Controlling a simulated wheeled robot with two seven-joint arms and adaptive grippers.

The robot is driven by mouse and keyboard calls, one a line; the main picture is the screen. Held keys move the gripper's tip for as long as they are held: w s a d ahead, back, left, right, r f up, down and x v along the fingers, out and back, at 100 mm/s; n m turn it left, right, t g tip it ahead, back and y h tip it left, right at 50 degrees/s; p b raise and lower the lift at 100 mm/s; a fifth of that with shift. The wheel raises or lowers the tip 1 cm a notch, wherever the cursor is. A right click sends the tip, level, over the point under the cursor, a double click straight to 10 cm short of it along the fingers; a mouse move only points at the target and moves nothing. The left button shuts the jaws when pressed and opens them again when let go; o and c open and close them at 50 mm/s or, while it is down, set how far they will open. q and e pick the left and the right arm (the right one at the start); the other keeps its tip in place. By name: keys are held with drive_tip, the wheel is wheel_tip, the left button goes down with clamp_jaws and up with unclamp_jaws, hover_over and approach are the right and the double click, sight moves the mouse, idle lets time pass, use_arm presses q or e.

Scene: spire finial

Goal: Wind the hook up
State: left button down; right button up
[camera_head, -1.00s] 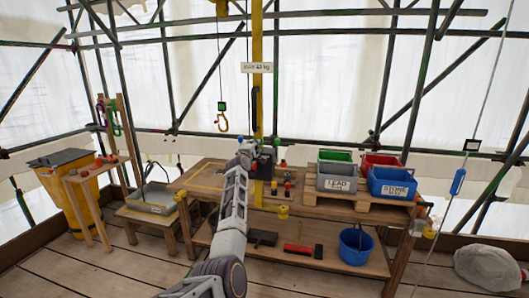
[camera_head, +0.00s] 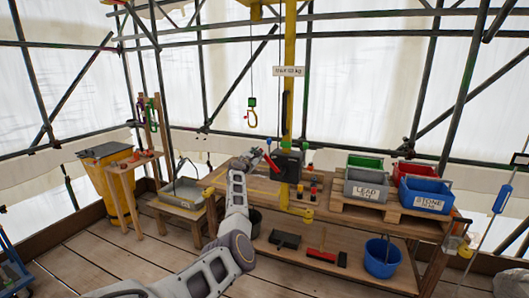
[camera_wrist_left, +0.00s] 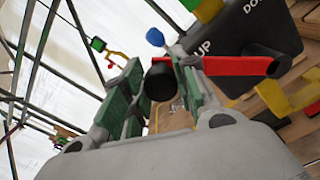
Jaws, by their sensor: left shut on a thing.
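The yellow hook (camera_head: 252,120) hangs under a green block (camera_head: 252,102) on a thin line, left of the yellow mast (camera_head: 287,105). It also shows in the left wrist view (camera_wrist_left: 118,57), with nothing seen on it. The black winch box (camera_head: 288,166) sits on the mast above the bench; its face reads "UP" in the left wrist view (camera_wrist_left: 240,38). A red crank arm (camera_wrist_left: 232,66) reaches from the winch to a black grip (camera_wrist_left: 159,82). My left gripper (camera_head: 256,158) is shut on this grip, between its green pads. My right gripper is out of view.
Green, grey, red and blue bins (camera_head: 368,187) stand on a pallet right of the winch. A blue bucket (camera_head: 382,258) is on the lower shelf. A stand (camera_head: 150,145) with coloured clips and a grey tray (camera_head: 186,192) are at left. Scaffold poles surround the deck.

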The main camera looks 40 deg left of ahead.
use_arm(q)
drive_tip(key=s+a+f+n+b, duration=0.1)
drive_tip(key=a+f+n+b, duration=0.3)
drive_tip(key=f+n, duration=0.5)
drive_tip(key=shift+s+a+f, duration=0.25)
drive_tip(key=shift+a+f, duration=0.25)
drive_tip(key=shift+f, duration=1.05)
drive_tip(key=c, duration=1.2)
unclamp_jaws()
drive_tip(key=shift+o, duration=0.5)
drive_tip(key=shift+r, duration=0.1)
drive_tip(key=shift+s, duration=0.2)
